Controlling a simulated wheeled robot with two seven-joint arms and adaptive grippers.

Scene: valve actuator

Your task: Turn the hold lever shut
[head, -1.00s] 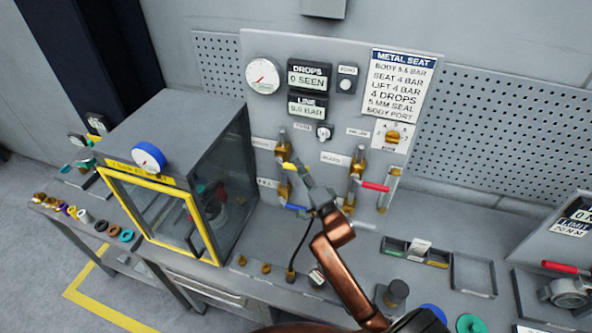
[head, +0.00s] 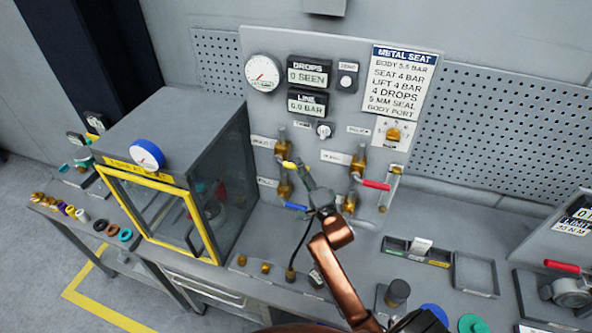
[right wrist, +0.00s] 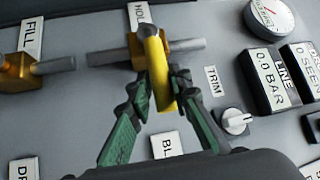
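The hold lever is a short yellow handle (head: 290,164) on a brass valve on the upright grey panel. In the right wrist view the yellow lever (right wrist: 156,68) sits below the partly hidden HOLD label (right wrist: 143,14), across from the brass valve body. My right gripper (head: 303,169) reaches up to it on the copper-coloured arm. In the right wrist view its green-padded fingers (right wrist: 162,84) lie on both sides of the lever, tips close against it. My left gripper is not in view.
A blue lever (head: 295,207) is just below and a red lever (head: 376,185) is to the right. The TRIM knob (right wrist: 236,121) is close beside the gripper. A yellow-framed glass cabinet (head: 190,210) stands left. The line display (right wrist: 274,80) reads 0.0 BAR.

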